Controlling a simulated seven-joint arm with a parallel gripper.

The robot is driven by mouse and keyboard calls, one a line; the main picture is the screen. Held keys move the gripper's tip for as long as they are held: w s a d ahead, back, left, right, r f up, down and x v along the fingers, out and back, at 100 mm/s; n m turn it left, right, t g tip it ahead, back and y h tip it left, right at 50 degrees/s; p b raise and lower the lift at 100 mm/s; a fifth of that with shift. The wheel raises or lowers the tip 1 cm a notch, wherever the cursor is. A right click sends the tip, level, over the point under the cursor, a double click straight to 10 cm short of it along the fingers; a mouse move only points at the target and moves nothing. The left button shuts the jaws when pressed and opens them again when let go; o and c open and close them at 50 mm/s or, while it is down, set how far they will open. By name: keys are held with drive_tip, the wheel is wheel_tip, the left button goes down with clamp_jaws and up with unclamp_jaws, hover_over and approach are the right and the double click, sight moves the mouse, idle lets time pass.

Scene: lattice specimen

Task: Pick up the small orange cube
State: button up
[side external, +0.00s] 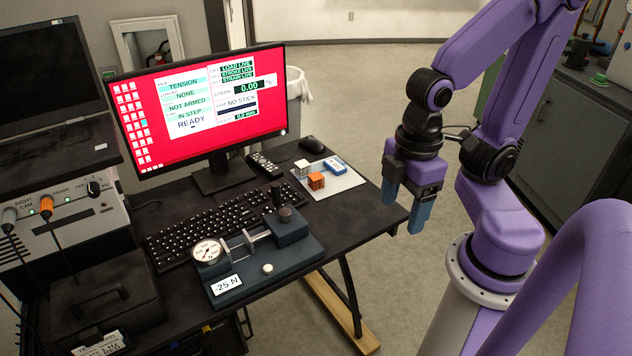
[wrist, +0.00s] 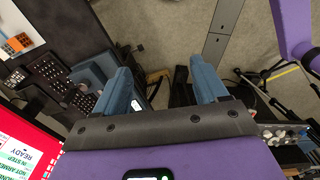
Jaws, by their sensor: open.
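The small orange cube (side external: 316,181) has a grid-like surface and sits on a white sheet (side external: 342,184) at the right end of the black desk. In the wrist view the orange cube (wrist: 18,42) shows at the upper left edge. My gripper (side external: 404,212) hangs in the air to the right of the desk's edge, apart from the cube, with its blue fingers pointing down. In the wrist view my gripper (wrist: 166,84) has its two blue fingers spread wide with nothing between them.
A white cube (side external: 302,168) and a blue-and-white box (side external: 334,164) share the sheet.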

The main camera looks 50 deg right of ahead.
drive_tip(key=w+a+m, duration=0.2)
drive_tip(key=w+m, duration=0.7)
drive_tip(key=w, duration=0.3)
drive_tip(key=m, duration=2.6)
hover_over(316, 175)
wheel_tip(316, 175, down, 9)
drive_tip(key=f, duration=1.1)
drive_tip(key=shift+s+f, duration=0.25)
drive_tip(key=shift+s, duration=0.15)
drive_tip(key=shift+w+a+f, duration=0.1)
drive_tip(key=shift+w+f, duration=0.05)
drive_tip(key=shift+f, duration=1.2)
drive_tip(key=shift+w+a+f, duration=0.1)
drive_tip(key=shift+w+f, duration=0.05)
drive_tip(key=shift+f, duration=1.2)
drive_tip(key=shift+d, duration=0.1)
drive_tip(key=c, duration=1)
